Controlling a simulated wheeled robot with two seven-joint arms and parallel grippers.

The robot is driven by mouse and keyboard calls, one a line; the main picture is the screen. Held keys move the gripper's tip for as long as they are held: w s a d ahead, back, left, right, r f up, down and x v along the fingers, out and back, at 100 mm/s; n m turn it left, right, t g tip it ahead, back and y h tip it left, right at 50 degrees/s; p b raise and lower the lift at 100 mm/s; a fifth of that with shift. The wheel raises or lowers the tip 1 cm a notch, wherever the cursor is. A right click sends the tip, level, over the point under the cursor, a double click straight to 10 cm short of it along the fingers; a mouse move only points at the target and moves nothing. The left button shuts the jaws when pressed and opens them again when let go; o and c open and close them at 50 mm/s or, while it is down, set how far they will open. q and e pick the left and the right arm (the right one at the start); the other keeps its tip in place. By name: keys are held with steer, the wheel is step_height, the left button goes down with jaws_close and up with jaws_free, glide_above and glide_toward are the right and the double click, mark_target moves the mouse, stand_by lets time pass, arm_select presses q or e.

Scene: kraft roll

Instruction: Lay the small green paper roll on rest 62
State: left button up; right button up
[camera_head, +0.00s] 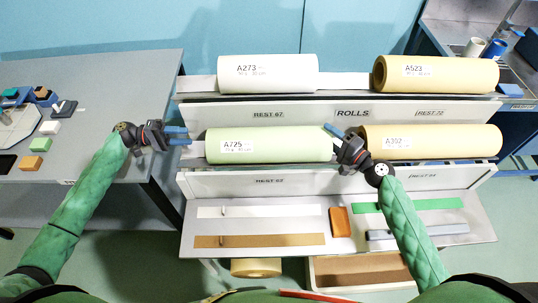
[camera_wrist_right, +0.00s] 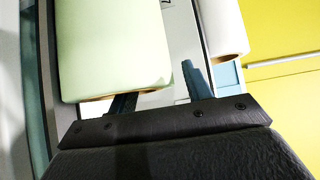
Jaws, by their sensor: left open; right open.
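The small pale green paper roll (camera_head: 270,145), labelled A725, lies level in the lower left bay of the rack, just above the label REST 62 (camera_head: 270,181). It also shows in the right wrist view (camera_wrist_right: 112,45), with its brown core edge facing my gripper. My left gripper (camera_head: 182,136) is open and empty, a little left of the roll's left end. My right gripper (camera_head: 333,134) is open at the roll's right end. In the right wrist view its fingers (camera_wrist_right: 160,95) are apart, one close to the roll's end; I cannot tell whether they touch.
A white roll (camera_head: 268,74) and a tan roll (camera_head: 440,74) lie on the upper tier. Another tan roll (camera_head: 440,141) lies right of my right gripper. A bench (camera_head: 100,75) stands left; a shelf with strips (camera_head: 270,212) is below.

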steer(key=v, duration=1.1)
steer(key=shift+s+d, duration=0.2)
